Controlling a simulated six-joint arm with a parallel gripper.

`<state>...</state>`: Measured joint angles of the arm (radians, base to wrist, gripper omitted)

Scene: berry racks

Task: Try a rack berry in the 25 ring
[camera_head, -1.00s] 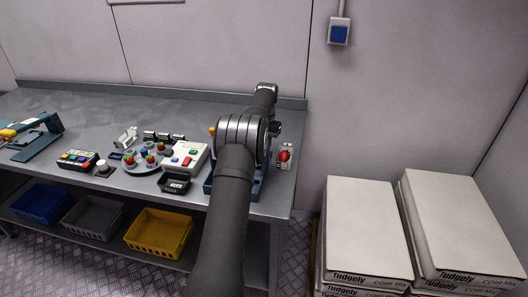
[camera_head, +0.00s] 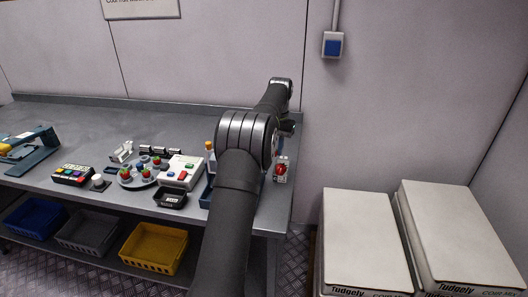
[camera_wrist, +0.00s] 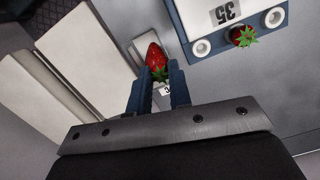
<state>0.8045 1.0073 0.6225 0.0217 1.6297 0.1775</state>
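In the wrist view, the two blue fingers of my gripper (camera_wrist: 161,77) are apart. A red strawberry (camera_wrist: 154,55) with a green top lies just beyond and between the tips. It appears to sit on a narrow grey stand (camera_wrist: 136,50), and a partly hidden label shows between the fingers. In the head view this berry (camera_head: 281,170) is at the right end of the bench. A blue-edged rack (camera_wrist: 187,42) marked 35 is at upper right, with pale rings and another strawberry (camera_wrist: 241,35). I cannot make out a ring marked 25.
A round grey plate (camera_head: 128,182) with several berries stands left of a white button box (camera_head: 184,174). A dark tray (camera_head: 170,199) is in front of it.

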